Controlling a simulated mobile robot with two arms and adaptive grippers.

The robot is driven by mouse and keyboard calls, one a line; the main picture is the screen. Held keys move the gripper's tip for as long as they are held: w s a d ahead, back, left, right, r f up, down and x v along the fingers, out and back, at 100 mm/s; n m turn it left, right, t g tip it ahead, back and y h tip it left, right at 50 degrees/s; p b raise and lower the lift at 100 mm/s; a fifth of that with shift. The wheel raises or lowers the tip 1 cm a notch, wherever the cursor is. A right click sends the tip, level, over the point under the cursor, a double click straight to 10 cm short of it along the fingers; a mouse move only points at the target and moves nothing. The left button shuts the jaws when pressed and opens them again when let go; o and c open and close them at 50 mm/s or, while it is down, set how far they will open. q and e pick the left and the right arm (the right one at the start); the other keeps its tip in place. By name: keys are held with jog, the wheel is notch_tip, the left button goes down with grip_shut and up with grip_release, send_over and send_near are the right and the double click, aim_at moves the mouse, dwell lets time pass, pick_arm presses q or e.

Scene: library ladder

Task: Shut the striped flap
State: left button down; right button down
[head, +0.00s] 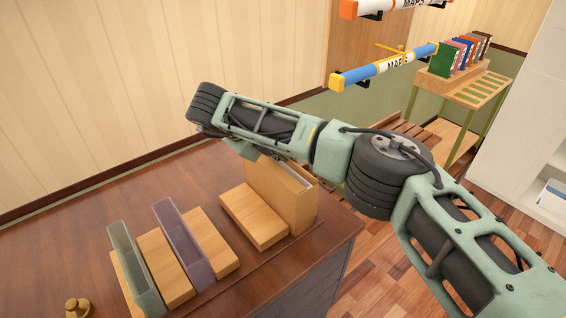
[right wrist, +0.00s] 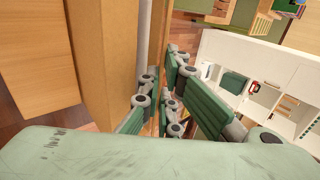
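No stripes can be made out on any flap. On the dark wooden desk (head: 80,232), a tan upright panel or box (head: 283,196) with a pale grey top stands beside a flat wooden block (head: 254,217). Further left stand a purple-grey upright flap (head: 181,243) and a grey-green one (head: 134,267), with wooden blocks beside them. My right arm crosses above the tan piece and partly hides it. My right gripper (right wrist: 158,92) shows in the right wrist view with its green fingers apart, close to the tan piece (right wrist: 108,55); contact cannot be told. My left gripper is out of view.
A brass knob-like object (head: 77,307) lies at the desk's front left. Map tubes, one blue and yellow (head: 385,66), hang at the back. A stand with books (head: 462,80) and a white shelf unit (head: 525,130) are at the right. The desk's back left is clear.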

jog(key=shift+s+a+f+t+h+b, duration=0.15)
jog(key=shift+t+h+b, duration=0.35)
jog(key=shift+b, duration=0.45)
jog(key=c, duration=2)
grip_release()
jog(key=v, duration=0.8)
jog(key=shift+a, duration=0.1)
jog(key=shift+c, duration=0.4)
